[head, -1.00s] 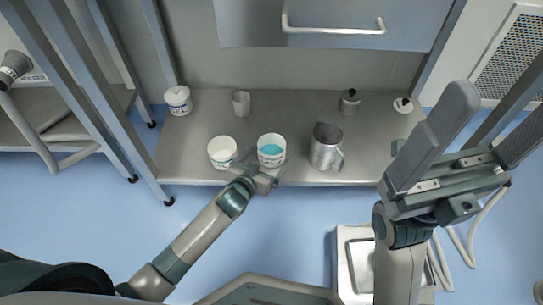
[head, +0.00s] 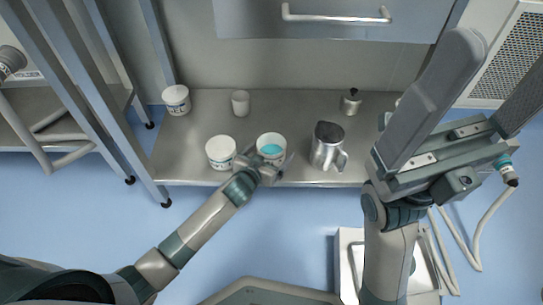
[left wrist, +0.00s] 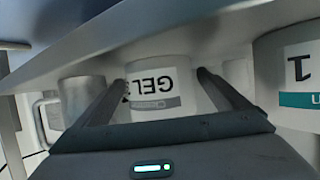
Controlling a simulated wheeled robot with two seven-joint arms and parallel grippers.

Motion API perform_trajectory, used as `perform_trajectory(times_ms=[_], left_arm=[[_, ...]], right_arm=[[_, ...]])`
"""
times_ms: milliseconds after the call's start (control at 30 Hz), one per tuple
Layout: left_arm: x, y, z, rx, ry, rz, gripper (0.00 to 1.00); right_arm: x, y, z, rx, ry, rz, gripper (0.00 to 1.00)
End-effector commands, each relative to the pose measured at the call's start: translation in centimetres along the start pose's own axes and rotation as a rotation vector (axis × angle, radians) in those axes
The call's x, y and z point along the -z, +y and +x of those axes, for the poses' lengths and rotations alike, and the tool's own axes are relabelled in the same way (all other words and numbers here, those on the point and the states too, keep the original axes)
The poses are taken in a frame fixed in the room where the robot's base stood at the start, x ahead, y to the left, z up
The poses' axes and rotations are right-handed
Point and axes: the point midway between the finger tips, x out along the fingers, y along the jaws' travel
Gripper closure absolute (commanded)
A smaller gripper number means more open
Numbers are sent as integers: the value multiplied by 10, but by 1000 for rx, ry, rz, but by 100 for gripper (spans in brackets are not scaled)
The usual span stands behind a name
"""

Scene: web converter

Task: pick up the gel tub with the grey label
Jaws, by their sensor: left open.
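The gel tub with the grey label (left wrist: 162,85) is a white tub standing on the steel bench. In the left wrist view its label reads GEL upside down, with a grey band. In the head view the tub (head: 271,141) is open-topped with teal contents. My left gripper (head: 271,168) is at its front side. In the left wrist view the open fingers (left wrist: 163,78) lie on either side of the tub, with a gap in front of the palm. Whether they touch it is unclear. My right gripper (head: 503,65) is open and empty, high at the right.
A second white tub (head: 221,153) with a teal-banded label (left wrist: 292,75) stands close to the left. A metal jug (head: 326,148) stands to the right. A lidded tub (head: 176,99), a small cup (head: 240,103) and a small dark-topped container (head: 350,102) stand further back.

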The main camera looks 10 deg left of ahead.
Motion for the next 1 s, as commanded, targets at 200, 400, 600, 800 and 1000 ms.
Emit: perform_trajectory(times_ms=[200,400,600,800,1000], left_arm=[[0,0,7,0,-1,0,6],[0,0,7,0,0,0,6],[0,0,7,0,0,0,6],[0,0,7,0,0,0,54],[1,0,7,0,1,0,55]], right_arm=[[0,-3,2,5,10,10,9],[0,-3,2,5,9,9,9],[0,-3,2,5,10,9,9],[0,-3,2,5,10,9,9],[0,-3,2,5,10,9,9]])
